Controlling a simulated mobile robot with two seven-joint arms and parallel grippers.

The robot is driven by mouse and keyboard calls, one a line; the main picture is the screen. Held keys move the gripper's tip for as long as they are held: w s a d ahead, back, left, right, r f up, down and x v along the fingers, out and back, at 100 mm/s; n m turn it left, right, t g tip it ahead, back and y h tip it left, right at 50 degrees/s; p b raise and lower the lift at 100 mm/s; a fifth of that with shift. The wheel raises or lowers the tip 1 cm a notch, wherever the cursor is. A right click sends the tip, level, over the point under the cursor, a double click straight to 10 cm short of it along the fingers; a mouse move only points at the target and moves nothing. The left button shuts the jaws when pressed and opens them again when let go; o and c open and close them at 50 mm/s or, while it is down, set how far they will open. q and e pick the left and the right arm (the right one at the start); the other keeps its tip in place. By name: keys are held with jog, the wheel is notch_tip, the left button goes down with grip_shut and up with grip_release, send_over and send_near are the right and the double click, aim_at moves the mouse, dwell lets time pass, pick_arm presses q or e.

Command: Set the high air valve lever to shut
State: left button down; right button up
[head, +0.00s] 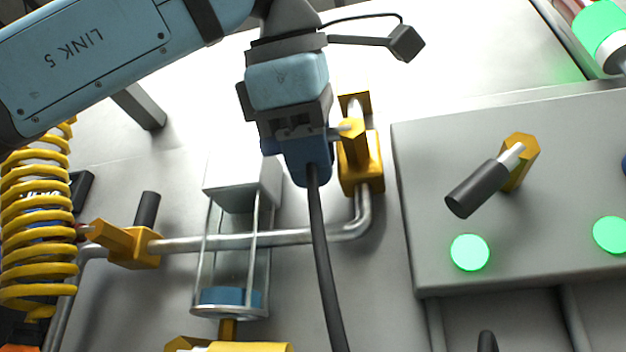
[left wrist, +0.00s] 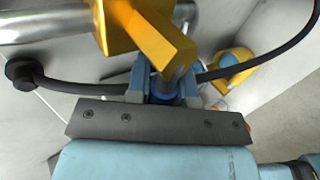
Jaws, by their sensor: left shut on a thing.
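The high air valve (head: 360,165) is a yellow fitting at the top of the bent metal pipe, right of my left gripper in the head view. A short pale stem (head: 341,132) runs sideways from it to the gripper. My left gripper (head: 308,168) is shut around the lever, and its fingers hide most of it in the head view. In the left wrist view the yellow valve (left wrist: 122,25) is close ahead, and the blue fingers (left wrist: 165,88) close on the lever at the end of its yellow arm (left wrist: 163,38). My right gripper is not in view.
A lower yellow valve (head: 135,246) with a dark lever (head: 147,210) sits at left, near a yellow coiled hose (head: 38,230). A glass cylinder (head: 230,255) stands below the gripper. A grey box (head: 540,220) with another lever (head: 477,188) is right.

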pick_arm(q)
jog(key=shift+r, duration=0.1)
dwell(0.4)
jog(key=c, duration=1)
grip_release()
jog(key=shift+s+a+r, duration=0.1)
jog(key=shift+s+r, duration=0.15)
jog(key=shift+s, duration=0.15)
jog(key=b+v, duration=0.2)
jog(key=v, duration=1.1)
jog(key=shift+f, duration=0.1)
